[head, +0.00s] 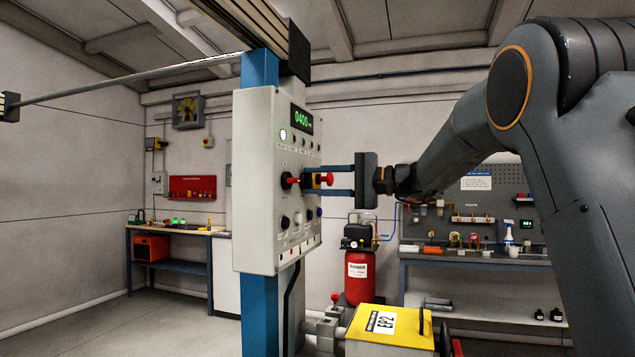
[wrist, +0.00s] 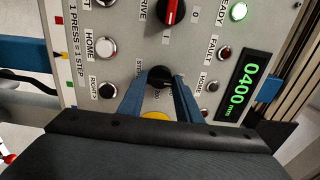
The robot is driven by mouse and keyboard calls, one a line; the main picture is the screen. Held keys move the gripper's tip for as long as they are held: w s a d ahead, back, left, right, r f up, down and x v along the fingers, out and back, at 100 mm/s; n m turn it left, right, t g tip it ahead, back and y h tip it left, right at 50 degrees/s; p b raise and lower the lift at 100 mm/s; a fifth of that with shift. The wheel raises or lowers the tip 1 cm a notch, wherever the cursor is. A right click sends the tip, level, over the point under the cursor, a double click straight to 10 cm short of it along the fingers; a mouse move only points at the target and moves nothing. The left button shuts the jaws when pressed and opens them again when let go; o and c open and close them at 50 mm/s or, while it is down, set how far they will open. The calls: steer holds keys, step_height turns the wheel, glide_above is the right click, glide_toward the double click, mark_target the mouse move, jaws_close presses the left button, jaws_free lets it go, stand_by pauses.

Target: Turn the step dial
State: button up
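The step dial (wrist: 159,76) is a small black knob on the grey control panel (wrist: 120,72), with part of a "200" mark beside it in the wrist view. My gripper (wrist: 160,78) has its two blue fingers apart, one on each side of the dial. I cannot tell whether they touch it. In the head view my gripper (head: 306,180) reaches the panel from the right and its fingers hide the dial. The green display (wrist: 238,87) reads 0400 mm.
The red-marked DRIVE knob (wrist: 170,11) is close to the step dial. A red mushroom button (head: 327,179) sits between my fingers in the head view. A yellow box (head: 390,328) stands below the panel.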

steer(key=shift+c, duration=0.7)
steer(key=shift+m, duration=0.4)
steer(key=m, duration=0.3)
steer(key=shift+m+p, duration=0.3)
steer(key=shift+m, duration=0.1)
steer(key=m+p, duration=0.1)
steer(key=m, duration=0.3)
steer(key=shift+p, duration=0.3)
steer(key=o, duration=1)
steer(key=shift+o, duration=0.2)
